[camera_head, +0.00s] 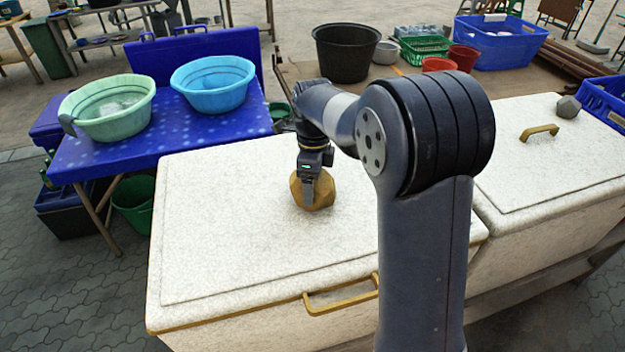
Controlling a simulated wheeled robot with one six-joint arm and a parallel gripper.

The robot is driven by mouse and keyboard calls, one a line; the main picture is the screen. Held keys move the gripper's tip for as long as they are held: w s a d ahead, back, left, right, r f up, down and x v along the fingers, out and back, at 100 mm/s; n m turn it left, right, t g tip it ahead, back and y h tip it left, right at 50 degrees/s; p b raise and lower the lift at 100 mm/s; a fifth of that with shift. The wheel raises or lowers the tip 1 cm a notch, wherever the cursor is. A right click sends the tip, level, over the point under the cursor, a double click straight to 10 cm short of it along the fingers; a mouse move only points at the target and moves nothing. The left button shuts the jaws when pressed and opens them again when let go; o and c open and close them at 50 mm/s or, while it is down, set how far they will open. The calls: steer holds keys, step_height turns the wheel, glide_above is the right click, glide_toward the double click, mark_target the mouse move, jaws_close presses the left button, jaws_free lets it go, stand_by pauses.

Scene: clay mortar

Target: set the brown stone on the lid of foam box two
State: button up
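The brown stone (323,193) is at the near foam box, on or just above the right part of its white speckled lid (230,225). My gripper (311,183) points down over the stone. One finger shows in front of the stone's upper side; the other is hidden. I cannot tell whether the fingers press on the stone. A second white foam box (540,175) stands to the right, with a brass handle on its lid. No number shows on either box.
A grey stone (568,107) lies on the right box's lid. A blue table (115,150) with a green basin (108,108) and a blue basin (213,84) stands at the left. A black tub (346,52) is behind. The near lid's left part is clear.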

steer(key=shift+f+b, duration=0.3)
steer(key=shift+f, duration=0.1)
stand_by(0.4)
steer(key=o, duration=1.8)
steer(key=shift+c, duration=0.2)
steer(key=o, duration=0.4)
steer(key=shift+c, duration=0.2)
steer(key=shift+f, duration=0.15)
step_height(320, 180, up, 10)
steer(key=p, duration=0.9)
step_height(320, 180, down, 10)
steer(key=b, duration=0.9)
